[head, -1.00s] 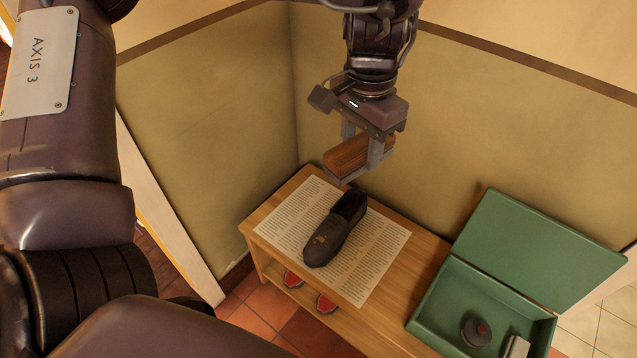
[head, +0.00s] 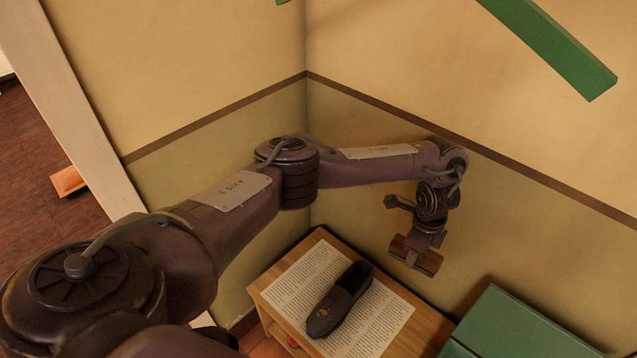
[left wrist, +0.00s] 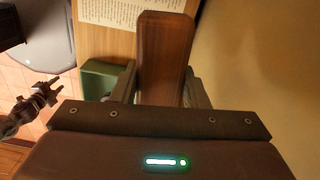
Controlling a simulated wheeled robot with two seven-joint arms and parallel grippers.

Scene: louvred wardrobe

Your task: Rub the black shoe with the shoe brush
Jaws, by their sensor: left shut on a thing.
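The black shoe (head: 340,300) lies on a printed sheet (head: 385,327) on the wooden bench, toe toward the lower left. My left gripper (head: 416,256) is to the right of the shoe, near the wall. It is shut on the shoe brush (head: 429,263), a brown wooden block. The brush also fills the middle of the left wrist view (left wrist: 165,50), between the fingers. It appears apart from the shoe. My right gripper (left wrist: 42,95) shows small at the left of the left wrist view; its jaws are unclear. The shoe is not seen there.
A green box (head: 510,325) stands at the lower right of the head view, partly cut off. The wooden bench (head: 425,330) sits in a corner between two walls. A green bar (head: 550,45) shows high at the upper right.

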